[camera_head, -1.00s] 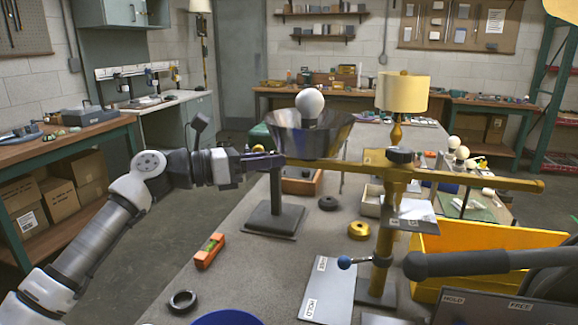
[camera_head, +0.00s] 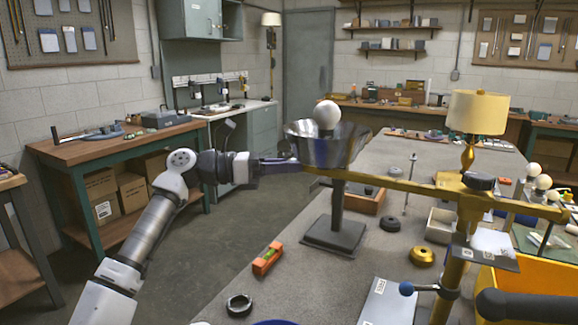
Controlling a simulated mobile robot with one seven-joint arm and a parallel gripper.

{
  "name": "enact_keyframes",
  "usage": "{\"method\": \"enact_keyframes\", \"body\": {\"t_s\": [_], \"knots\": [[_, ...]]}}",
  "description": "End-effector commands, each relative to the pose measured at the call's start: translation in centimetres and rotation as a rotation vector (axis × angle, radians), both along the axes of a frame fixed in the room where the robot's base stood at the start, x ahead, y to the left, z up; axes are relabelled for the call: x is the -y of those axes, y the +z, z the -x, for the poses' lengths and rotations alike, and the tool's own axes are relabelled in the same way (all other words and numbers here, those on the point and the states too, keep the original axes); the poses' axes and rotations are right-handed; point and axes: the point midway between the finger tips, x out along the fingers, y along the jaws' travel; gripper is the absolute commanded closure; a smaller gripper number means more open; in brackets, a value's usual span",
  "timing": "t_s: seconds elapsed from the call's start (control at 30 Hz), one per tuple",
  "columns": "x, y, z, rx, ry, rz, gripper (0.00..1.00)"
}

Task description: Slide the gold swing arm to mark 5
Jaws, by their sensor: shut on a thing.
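The gold swing arm (camera_head: 400,184) runs level across the view through the top of a gold post (camera_head: 458,262), under a black knob (camera_head: 480,181). A metal bowl shade (camera_head: 318,150) with a white bulb (camera_head: 327,114) sits at its left end. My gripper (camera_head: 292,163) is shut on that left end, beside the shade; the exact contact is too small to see. In the picture the shade stands above the dark stand (camera_head: 335,235); I cannot tell whether they touch. No mark numbers on the arm are readable.
An orange level (camera_head: 267,258), a black ring (camera_head: 239,305), a gold disc (camera_head: 422,256) and a black disc (camera_head: 390,224) lie on the grey table. A yellow lamp (camera_head: 477,112) stands behind. Floor left of the table is clear.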

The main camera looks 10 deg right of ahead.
Motion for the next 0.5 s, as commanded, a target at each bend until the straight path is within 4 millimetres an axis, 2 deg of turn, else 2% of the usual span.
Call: {"method": "enact_keyframes", "body": {"t_s": [0.03,0.07,0.17,0.2,0.5], "knots": [[0.02,0.03,-0.09,0.001,0.003,0.000,1.00],[0.02,0.04,-0.08,0.001,0.003,0.000,0.65],[0.03,0.03,-0.06,0.001,0.003,0.000,0.52],[0.04,0.03,-0.05,0.001,0.002,0.001,0.48],[-0.18,0.00,-0.02,0.001,0.001,0.001,0.48]]}}
